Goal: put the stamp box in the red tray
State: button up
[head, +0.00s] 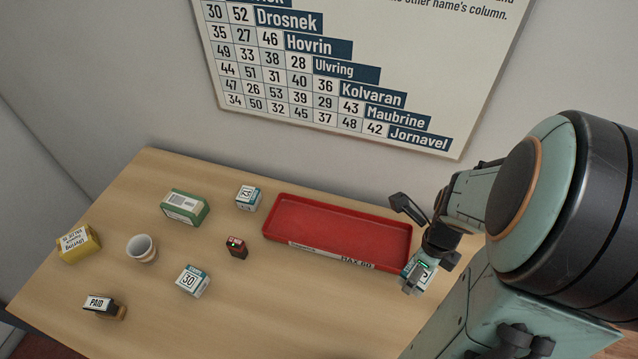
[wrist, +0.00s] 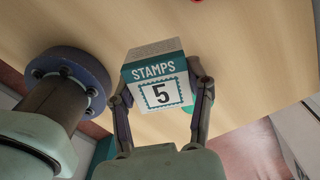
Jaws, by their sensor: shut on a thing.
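My gripper (head: 424,268) is at the right of the counter, just beyond the right front corner of the red tray. It is shut on a white and teal stamp box (wrist: 158,92), which reads STAMPS and 5 in the wrist view. The fingers press its two sides. In the head view the gripper partly hides this box; whether it touches the counter I cannot tell. The red tray (head: 335,230) is shallow and empty, with a label on its front edge. Two similar boxes stand on the counter: one marked 30 (head: 192,281), and one (head: 248,198) left of the tray, its number unclear.
A green box (head: 185,207), a white cup (head: 142,248), a yellow package (head: 78,243), a PAID stamp (head: 104,306) and a small red and black item (head: 236,247) stand left of the tray. A wall chart (head: 330,75) hangs behind. The front middle of the counter is clear.

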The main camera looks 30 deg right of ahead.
jog(key=w+a+n, duration=0.4)
jog(key=w+a, duration=0.4)
send_over(338, 234)
jog(key=shift+n, duration=0.3)
jog(key=f, duration=0.8)
jog(key=shift+s+a+f, duration=0.25)
jog(key=shift+s, duration=0.15)
jog(key=shift+w+d+f, duration=0.1)
jog(key=shift+w+f, duration=0.1)
jog(key=shift+f, duration=0.05)
jog(key=shift+w+d+f, duration=0.1)
jog(key=shift+w+f, duration=0.05)
jog(key=shift+f, duration=0.8)
jog(key=shift+w+f, duration=0.1)
jog(key=shift+f, duration=0.8)
jog(key=shift+f, duration=0.15)
jog(key=o, duration=1.2)
jog(key=shift+c, duration=0.2)
